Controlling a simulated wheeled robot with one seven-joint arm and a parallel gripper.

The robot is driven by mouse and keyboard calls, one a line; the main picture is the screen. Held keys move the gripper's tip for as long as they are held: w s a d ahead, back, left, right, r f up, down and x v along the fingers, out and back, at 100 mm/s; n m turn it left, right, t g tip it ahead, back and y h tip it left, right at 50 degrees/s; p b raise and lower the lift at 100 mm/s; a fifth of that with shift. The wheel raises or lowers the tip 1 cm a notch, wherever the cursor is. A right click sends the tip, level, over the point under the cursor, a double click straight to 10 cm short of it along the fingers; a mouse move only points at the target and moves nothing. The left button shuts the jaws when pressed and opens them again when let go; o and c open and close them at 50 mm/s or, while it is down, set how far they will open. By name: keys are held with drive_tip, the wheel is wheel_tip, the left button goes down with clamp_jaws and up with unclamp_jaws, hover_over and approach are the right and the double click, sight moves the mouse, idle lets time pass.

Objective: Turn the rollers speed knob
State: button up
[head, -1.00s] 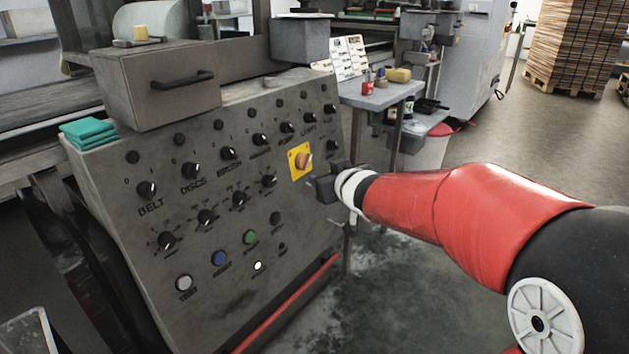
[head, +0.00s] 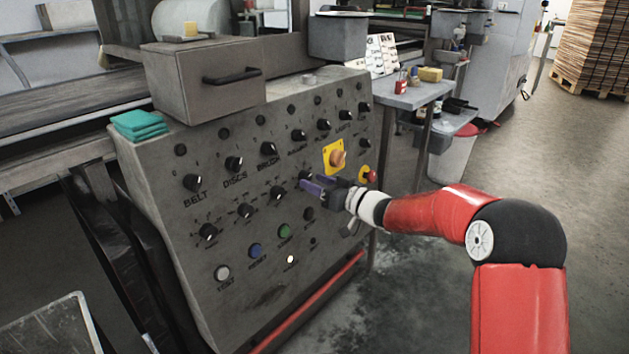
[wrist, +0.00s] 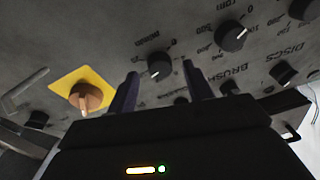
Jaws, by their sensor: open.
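The control panel (head: 330,235) carries rows of dark knobs with white pointers. I cannot read a rollers label. In the wrist view, a dark knob (wrist: 159,64) with a scale beside it shows between the tips of my gripper (wrist: 160,72), apparently just beyond them. In the head view, my gripper (head: 314,187) is open, with purplish fingers close to the panel at the right end of the lower knob row. It partly hides the knob there. I cannot tell whether the fingers touch it. Another knob (wrist: 232,36) lies to its right in the wrist view.
A yellow plate with an orange rotary switch (head: 338,158) sits just above my gripper; it also shows in the wrist view (wrist: 86,97). A red button (head: 370,177) is to the right. Several lower-row knobs (head: 278,193) lie left. Coloured push buttons (head: 255,250) are below.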

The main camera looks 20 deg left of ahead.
drive_tip(key=shift+x, duration=0.75)
drive_tip(key=c, duration=1)
drive_tip(key=shift+o, duration=0.2)
